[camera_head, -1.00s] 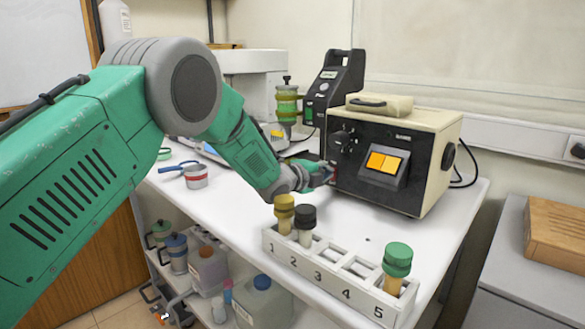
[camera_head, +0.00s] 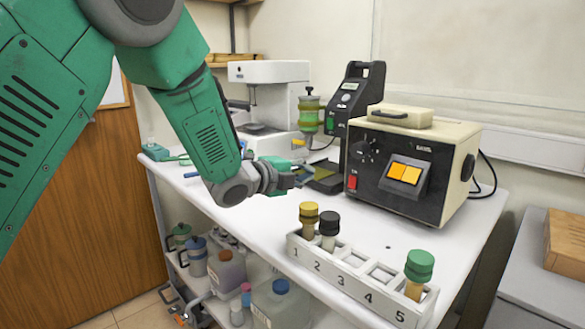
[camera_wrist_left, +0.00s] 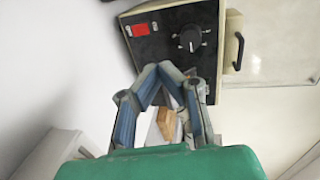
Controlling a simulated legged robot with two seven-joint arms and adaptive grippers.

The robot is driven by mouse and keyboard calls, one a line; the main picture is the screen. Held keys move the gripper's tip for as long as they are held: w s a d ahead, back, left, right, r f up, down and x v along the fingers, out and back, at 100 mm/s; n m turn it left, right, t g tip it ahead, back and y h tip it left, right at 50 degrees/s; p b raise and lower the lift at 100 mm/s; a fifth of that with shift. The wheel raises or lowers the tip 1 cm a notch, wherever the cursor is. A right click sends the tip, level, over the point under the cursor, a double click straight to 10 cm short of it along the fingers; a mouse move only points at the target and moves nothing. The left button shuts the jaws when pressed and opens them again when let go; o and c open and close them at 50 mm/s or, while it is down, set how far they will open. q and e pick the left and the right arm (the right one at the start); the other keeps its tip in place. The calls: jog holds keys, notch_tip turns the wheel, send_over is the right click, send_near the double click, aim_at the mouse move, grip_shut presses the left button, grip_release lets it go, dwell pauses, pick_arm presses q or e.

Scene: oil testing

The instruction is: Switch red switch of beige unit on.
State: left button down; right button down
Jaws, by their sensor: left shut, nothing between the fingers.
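The beige unit (camera_head: 464,132) stands on the white table with a dark front panel and a lit orange display. Its red switch (camera_head: 352,183) sits at the lower left of the panel, uncovered. The switch also shows in the left wrist view (camera_wrist_left: 140,30), beside a black knob (camera_wrist_left: 190,38). I cannot tell its on or off position. My left gripper (camera_head: 304,178) is shut and empty, left of the unit and apart from the switch. My right gripper is not in view.
A white rack (camera_head: 345,283) with capped tubes stands at the table's front edge. A black device (camera_head: 362,85) and a white machine (camera_head: 270,72) stand behind my gripper. Bare tabletop lies between the rack and the unit.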

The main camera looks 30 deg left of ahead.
pick_arm(q)
jog(key=v, duration=0.2)
jog(key=r+v, duration=0.1)
jog(key=v, duration=0.2)
jog(key=shift+w, duration=0.15)
jog(key=shift+d, duration=0.1)
jog(key=shift+a, duration=0.25)
